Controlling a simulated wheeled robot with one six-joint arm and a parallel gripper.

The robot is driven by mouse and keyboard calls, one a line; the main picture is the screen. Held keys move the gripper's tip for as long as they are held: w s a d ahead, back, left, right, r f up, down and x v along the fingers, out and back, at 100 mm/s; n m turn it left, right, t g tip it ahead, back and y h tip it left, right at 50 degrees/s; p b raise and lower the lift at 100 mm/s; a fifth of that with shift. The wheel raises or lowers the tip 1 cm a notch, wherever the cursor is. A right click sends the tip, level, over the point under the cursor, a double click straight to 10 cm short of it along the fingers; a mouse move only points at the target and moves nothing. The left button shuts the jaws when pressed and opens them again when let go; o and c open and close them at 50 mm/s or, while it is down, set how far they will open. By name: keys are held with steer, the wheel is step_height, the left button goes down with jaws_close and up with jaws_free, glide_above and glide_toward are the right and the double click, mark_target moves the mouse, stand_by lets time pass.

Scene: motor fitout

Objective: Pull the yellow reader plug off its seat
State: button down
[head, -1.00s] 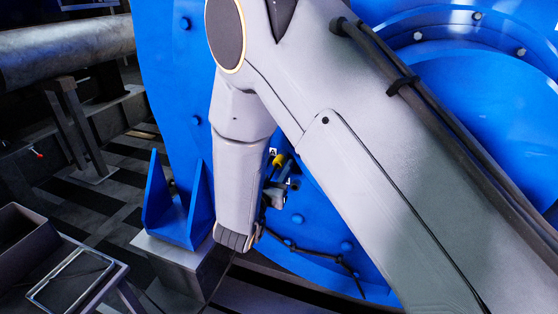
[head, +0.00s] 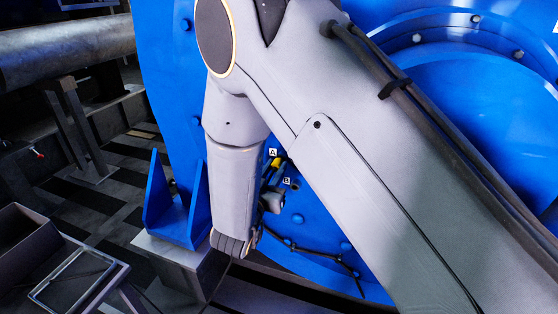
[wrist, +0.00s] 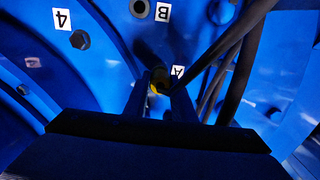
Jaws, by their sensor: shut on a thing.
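The yellow reader plug (wrist: 156,88) sits between the fingertips of my gripper (wrist: 158,98) in the wrist view, beside the label A (wrist: 177,72). My gripper is shut on it; the fingers hide part of its body. In the head view the yellow plug (head: 276,163) shows as a small patch below label A, against the blue motor housing. My gripper (head: 274,178) is partly hidden there by my arm. I cannot tell whether the plug touches its seat or stands clear of it.
A round socket (wrist: 140,8) by label B is open in the wrist view. Dark cables (wrist: 235,50) run close to the right of my gripper. A blue bracket (head: 180,215) stands left of my arm.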

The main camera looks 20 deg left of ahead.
mark_target(275, 169)
steer(key=shift+s+a+p, duration=0.15)
steer(key=shift+s+p, duration=0.75)
steer(key=shift+s, duration=1.35)
steer(key=s+a+p, duration=0.1)
steer(key=s+p, duration=0.8)
steer(key=s, duration=1.3)
steer(key=shift+a, duration=0.35)
